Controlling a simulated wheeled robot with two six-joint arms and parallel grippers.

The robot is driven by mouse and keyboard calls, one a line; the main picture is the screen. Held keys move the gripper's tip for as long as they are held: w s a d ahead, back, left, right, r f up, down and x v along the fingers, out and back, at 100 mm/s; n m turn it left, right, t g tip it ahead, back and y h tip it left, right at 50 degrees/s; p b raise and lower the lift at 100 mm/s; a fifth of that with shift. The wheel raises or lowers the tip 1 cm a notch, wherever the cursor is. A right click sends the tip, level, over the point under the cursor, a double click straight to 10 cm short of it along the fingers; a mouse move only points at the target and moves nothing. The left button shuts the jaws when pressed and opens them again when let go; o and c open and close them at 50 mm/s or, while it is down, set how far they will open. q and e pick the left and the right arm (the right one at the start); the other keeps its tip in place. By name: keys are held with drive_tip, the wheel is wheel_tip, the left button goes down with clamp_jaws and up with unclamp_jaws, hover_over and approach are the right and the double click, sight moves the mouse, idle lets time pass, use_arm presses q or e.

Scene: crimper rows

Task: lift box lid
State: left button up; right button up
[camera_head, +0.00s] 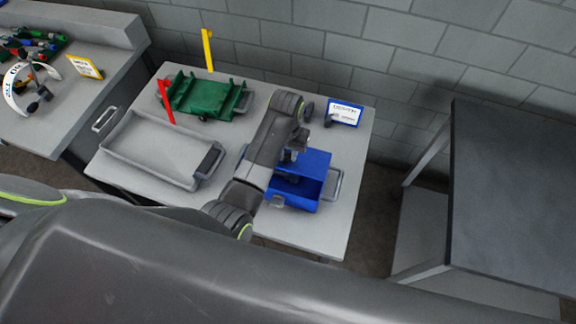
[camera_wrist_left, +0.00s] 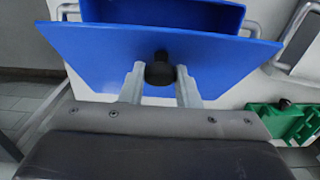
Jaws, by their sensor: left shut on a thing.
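The blue box (camera_head: 292,193) stands on the light grey table, right of the grey tray. Its blue lid (camera_head: 312,160) is raised and tilted over the back of the box, and the dark inside shows. In the left wrist view the lid (camera_wrist_left: 110,65) fills the upper middle, with the box (camera_wrist_left: 170,12) behind it. My left gripper (camera_wrist_left: 160,74) is shut on the black knob (camera_wrist_left: 160,70) of the lid, one finger on each side. In the head view my left gripper (camera_head: 292,155) is partly hidden by its arm. My right gripper is not in view.
A grey tray (camera_head: 150,157) with handles lies left of the box. A green holder (camera_head: 200,95), a red bar (camera_head: 165,100), a yellow bar (camera_head: 208,48) and a small sign (camera_head: 345,112) are at the back. A dark table (camera_head: 515,190) stands right, across a gap.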

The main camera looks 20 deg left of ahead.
use_arm(q)
drive_tip(key=shift+w+r, duration=0.1)
drive_tip(key=shift+w+r, duration=0.7)
drive_tip(key=shift+w, duration=0.15)
drive_tip(key=w+r, duration=0.3)
drive_tip(key=w, duration=0.2)
drive_tip(key=shift+w+d, duration=0.15)
drive_tip(key=shift+w, duration=0.05)
